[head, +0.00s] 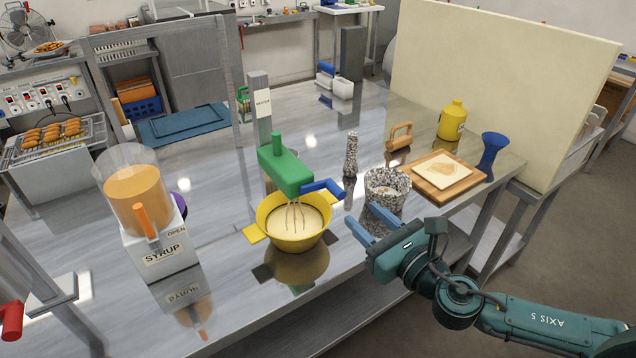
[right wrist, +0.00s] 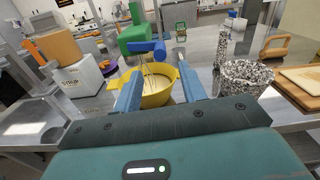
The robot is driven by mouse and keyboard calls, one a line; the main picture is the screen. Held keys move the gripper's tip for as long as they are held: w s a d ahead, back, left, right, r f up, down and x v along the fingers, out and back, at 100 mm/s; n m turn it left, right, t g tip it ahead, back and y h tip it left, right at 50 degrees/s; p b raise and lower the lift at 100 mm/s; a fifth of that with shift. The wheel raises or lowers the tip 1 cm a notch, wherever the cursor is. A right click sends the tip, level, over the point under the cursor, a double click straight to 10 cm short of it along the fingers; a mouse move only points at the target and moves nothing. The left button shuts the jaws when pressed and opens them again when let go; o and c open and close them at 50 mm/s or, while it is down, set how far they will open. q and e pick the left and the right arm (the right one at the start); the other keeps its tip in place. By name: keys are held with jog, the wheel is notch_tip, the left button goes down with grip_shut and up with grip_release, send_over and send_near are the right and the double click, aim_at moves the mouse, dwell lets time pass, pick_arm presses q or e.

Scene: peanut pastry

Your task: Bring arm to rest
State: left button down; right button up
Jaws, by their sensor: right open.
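My right gripper (head: 358,213) is teal with two blue fingers, and its arm comes in from the lower right. It is open and empty, at the table's front edge, right of the yellow bowl (head: 272,216) and in front of the speckled mortar (head: 384,196). In the right wrist view the open fingers (right wrist: 160,72) point towards the yellow bowl (right wrist: 158,100), with a gap between them. The bowl holds a cream-coloured mix and stands under a green mixer (head: 284,170) whose whisk reaches into it. My left gripper is not in view.
The syrup dispenser (head: 160,250) stands at the left of the metal table (head: 215,205). A speckled pestle (head: 351,155), a wooden board (head: 472,184) with flat dough, a yellow bottle (head: 452,121) and a blue funnel-shaped item (head: 492,152) stand behind my right gripper. A cream panel (head: 500,85) closes the back right.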

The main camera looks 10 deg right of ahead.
jog(key=s+a+f+n+g+h, duration=0.1)
jog(key=s+f+n+g, duration=0.1)
jog(key=s+f+n, duration=0.3)
jog(key=s+a+f+n+g+h, duration=0.1)
jog(key=s+f+n+g, duration=0.1)
jog(key=s+f+n, duration=0.4)
jog(key=s+a+f+n+g+h, duration=0.1)
jog(key=s+f+n+g, duration=0.2)
jog(key=f+n, duration=1)
jog(key=s+n, duration=0.3)
jog(key=n, duration=0.6)
jog(key=shift+a+f+n+h, duration=0.25)
jog(key=shift+a+n+h, duration=0.05)
jog(key=shift+n, duration=0.1)
